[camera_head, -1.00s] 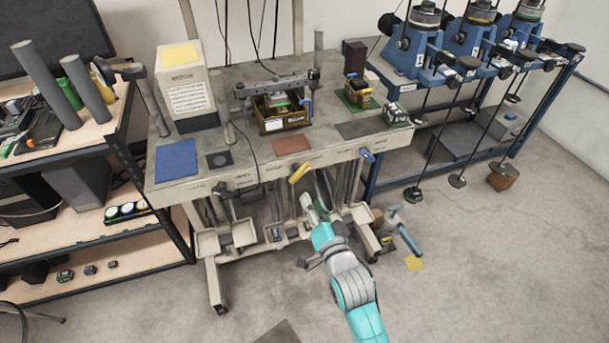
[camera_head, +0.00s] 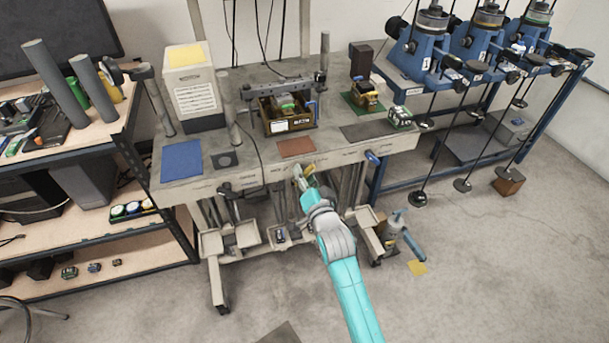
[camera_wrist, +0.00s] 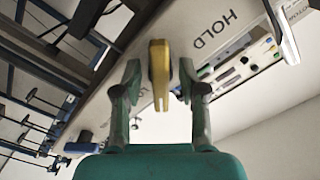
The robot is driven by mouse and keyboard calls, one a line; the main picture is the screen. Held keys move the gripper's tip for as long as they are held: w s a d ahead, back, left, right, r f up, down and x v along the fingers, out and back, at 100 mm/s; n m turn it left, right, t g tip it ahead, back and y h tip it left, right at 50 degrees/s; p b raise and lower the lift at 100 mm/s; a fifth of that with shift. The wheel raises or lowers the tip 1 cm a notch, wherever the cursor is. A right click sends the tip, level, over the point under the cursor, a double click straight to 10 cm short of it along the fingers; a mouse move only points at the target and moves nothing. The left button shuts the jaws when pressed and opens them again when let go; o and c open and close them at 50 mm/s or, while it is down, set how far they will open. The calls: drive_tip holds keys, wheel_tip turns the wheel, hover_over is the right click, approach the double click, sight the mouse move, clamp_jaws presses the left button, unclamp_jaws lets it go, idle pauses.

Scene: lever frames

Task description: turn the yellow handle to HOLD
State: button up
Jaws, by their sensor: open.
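The yellow handle (camera_wrist: 159,62) shows in the wrist view between the two fingers of my gripper (camera_wrist: 159,82), with a gap visible on each side. The fingers are apart and I see no grip on the handle. The printed word HOLD (camera_wrist: 212,29) is on the pale panel to the right of the handle in the wrist view. In the head view my gripper (camera_head: 302,178) is at the front edge of the bench and hides most of the yellow handle.
The handle is on the front of a grey bench (camera_head: 228,182). A blue handle (camera_head: 372,158) is farther right on the same edge, and a dark lever (camera_head: 225,190) is to the left. Trays hang below. Open floor lies in front.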

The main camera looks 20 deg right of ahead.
drive_tip(key=shift+w, duration=0.1)
clamp_jaws()
drive_tip(key=shift+n, duration=0.4)
drive_tip(key=n, duration=0.3)
drive_tip(key=shift+n, duration=0.4)
drive_tip(key=n, duration=0.4)
drive_tip(key=shift+n, duration=0.3)
drive_tip(key=n, duration=0.8)
drive_tip(key=shift+n, duration=0.3)
